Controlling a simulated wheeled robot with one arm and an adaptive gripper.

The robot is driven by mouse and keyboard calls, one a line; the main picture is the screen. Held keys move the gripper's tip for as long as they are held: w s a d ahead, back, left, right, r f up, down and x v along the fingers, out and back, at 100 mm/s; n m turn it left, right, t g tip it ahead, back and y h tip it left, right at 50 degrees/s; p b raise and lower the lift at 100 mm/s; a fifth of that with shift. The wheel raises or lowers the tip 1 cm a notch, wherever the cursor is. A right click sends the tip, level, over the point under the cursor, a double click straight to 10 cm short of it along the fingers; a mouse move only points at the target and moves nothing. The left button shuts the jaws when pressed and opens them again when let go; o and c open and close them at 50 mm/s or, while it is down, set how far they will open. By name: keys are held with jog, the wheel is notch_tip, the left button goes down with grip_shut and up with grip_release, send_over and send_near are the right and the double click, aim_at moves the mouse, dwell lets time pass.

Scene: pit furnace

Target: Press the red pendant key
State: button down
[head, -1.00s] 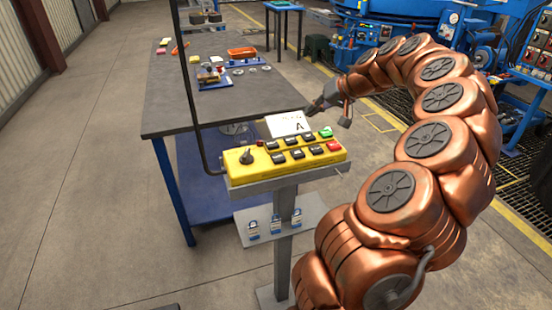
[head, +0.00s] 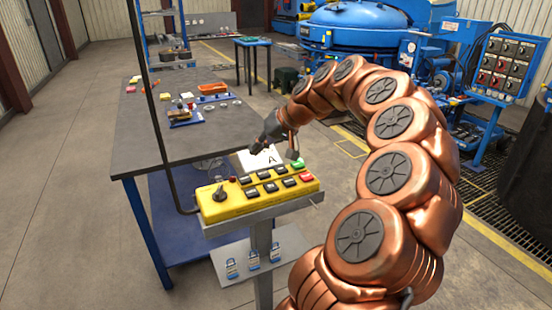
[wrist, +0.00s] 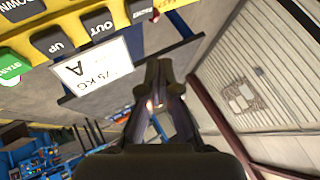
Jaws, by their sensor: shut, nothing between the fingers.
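The yellow pendant box (head: 214,209) lies on a grey stand, with two rows of dark keys. The red key (head: 306,177) is at its right end, in front of the green key (head: 298,164). My gripper (head: 257,149) is shut and empty near the white card at the pendant's far edge, left of the red key and apart from it. In the wrist view the closed fingertips (wrist: 158,75) point past the card. The pendant's edge (wrist: 75,22) and the green START key (wrist: 12,68) show there; the red key is out of that view.
A white card (wrist: 100,70) stands at the pendant's far edge. A dark cable runs up at the pendant's left. A workbench (head: 150,132) with small parts is behind.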

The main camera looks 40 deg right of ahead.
jog(key=s+a+n+g, duration=0.2)
jog(key=a+n+g, duration=0.1)
jog(key=a, duration=1.3)
jog(key=s+a+f+n+g, duration=0.1)
jog(key=s+a+f+g, duration=0.2)
jog(key=s+a, duration=0.65)
jog(key=s+a+f+g+h, duration=0.1)
jog(key=s+f, duration=0.3)
jog(key=s, duration=0.5)
jog(key=s+a+f+g+h, duration=0.2)
jog(key=s+f, duration=0.3)
jog(key=s, duration=0.5)
jog(key=shift+s+a+g+h, duration=0.3)
jog(key=shift+a, duration=0.05)
jog(key=shift+a+f, duration=0.1)
jog(key=shift+a, duration=0.05)
